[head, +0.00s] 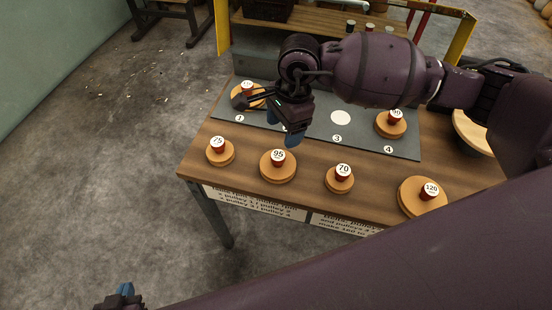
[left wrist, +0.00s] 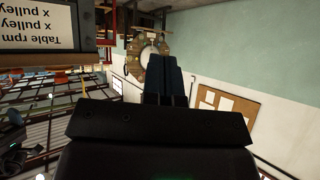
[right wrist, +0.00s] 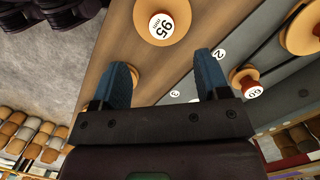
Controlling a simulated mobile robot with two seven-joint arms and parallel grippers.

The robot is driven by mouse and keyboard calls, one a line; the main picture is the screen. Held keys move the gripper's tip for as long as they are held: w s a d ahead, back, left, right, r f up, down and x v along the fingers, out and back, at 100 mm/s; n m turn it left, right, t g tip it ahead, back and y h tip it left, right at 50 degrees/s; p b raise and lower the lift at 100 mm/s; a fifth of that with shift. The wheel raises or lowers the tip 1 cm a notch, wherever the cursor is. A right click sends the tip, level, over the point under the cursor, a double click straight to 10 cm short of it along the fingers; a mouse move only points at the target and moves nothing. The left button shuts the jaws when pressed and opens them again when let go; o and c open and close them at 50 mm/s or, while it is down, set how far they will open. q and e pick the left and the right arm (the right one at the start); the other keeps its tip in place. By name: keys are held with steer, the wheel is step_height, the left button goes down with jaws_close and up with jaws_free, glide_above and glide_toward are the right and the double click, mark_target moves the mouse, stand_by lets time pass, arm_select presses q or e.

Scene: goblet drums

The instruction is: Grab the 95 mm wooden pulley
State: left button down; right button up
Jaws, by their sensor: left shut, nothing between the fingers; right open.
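The 95 mm wooden pulley (head: 278,173) is a round light-wood disc with a red hub and white "95" label, lying flat in the front row on the table. It shows at the top of the right wrist view (right wrist: 148,35), beyond my fingertips. My right gripper (head: 282,128) is open and empty, above the grey mat, behind and apart from the 95 pulley; its blue fingers also show in the right wrist view (right wrist: 163,78). My left gripper (head: 124,291) is shut and empty at the lower left, off the table; the left wrist view shows its fingers together (left wrist: 165,78).
Pulleys 75 (head: 220,155), 70 (head: 339,184) and 120 (head: 412,197) share the front row. The grey mat (head: 365,145) holds pulleys, one marked 60 (right wrist: 236,74), and a bare white circle (head: 340,117) at place 3. Cards hang on the table front.

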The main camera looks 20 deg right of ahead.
mark_target(278, 155)
steer(key=shift+d+f, duration=0.1)
steer(key=shift+f, duration=0.15)
steer(key=shift+a+f+b, duration=0.2)
steer(key=shift+a+f, duration=0.05)
steer(key=shift+f, duration=1.45)
steer(key=shift+a+f+b, duration=0.2)
steer(key=shift+a+f, duration=0.05)
steer(key=shift+f, duration=1.4)
steer(key=shift+a+f+b, duration=0.2)
steer(key=shift+a+f, duration=0.05)
steer(key=shift+f, duration=1.45)
